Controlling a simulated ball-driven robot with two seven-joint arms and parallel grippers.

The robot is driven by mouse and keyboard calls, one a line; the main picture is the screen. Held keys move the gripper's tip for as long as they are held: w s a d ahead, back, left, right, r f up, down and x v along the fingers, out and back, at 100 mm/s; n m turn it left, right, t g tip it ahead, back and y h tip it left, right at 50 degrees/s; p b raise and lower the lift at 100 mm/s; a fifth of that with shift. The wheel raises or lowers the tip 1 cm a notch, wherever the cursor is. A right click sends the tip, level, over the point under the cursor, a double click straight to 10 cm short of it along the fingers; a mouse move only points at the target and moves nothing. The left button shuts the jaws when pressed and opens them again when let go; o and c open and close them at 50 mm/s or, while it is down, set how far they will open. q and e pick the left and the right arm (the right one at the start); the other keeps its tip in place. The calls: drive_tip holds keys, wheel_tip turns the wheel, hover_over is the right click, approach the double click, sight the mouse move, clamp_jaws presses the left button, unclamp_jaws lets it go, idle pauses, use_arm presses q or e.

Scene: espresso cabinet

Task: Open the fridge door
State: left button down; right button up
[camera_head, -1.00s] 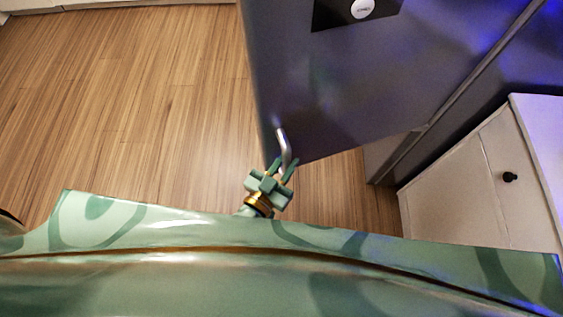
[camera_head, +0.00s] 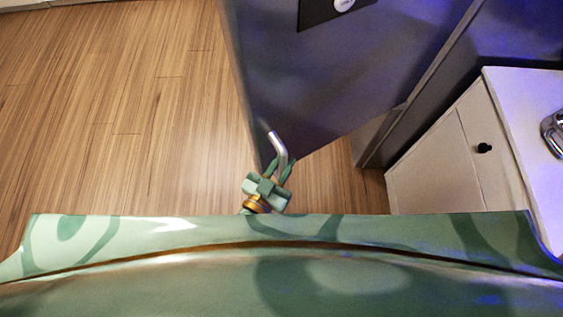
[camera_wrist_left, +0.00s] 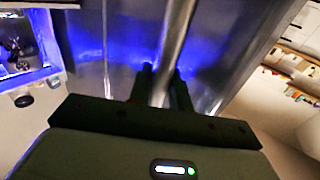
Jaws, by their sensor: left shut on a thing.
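The dark grey fridge door (camera_head: 340,75) fills the upper middle of the head view. A metal bar handle (camera_head: 278,146) sits near its lower left corner. My left gripper (camera_head: 280,168) is shut on this handle, with one finger on each side. In the left wrist view the handle (camera_wrist_left: 176,38) runs between the two dark fingers (camera_wrist_left: 162,74), in front of the shiny door face (camera_wrist_left: 120,35), which has blue reflections. I cannot tell for sure how far the door stands from the fridge body (camera_head: 425,95). My right gripper is not in view.
A white cabinet (camera_head: 470,150) with a black knob stands right of the fridge. A shiny metal object (camera_head: 553,133) shows on its top at the right edge. Wooden floor (camera_head: 130,110) is clear on the left. A dark panel with a round white badge (camera_head: 343,5) is on the door.

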use_arm(q)
drive_tip(key=shift+r, duration=0.1)
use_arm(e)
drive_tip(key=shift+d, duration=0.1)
use_arm(q)
drive_tip(key=c, duration=1.3)
unclamp_jaws()
drive_tip(key=shift+d, duration=0.1)
drive_tip(key=shift+c, duration=0.2)
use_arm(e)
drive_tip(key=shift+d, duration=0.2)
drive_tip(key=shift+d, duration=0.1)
use_arm(q)
drive_tip(key=shift+s, duration=0.1)
drive_tip(key=v, duration=1.6)
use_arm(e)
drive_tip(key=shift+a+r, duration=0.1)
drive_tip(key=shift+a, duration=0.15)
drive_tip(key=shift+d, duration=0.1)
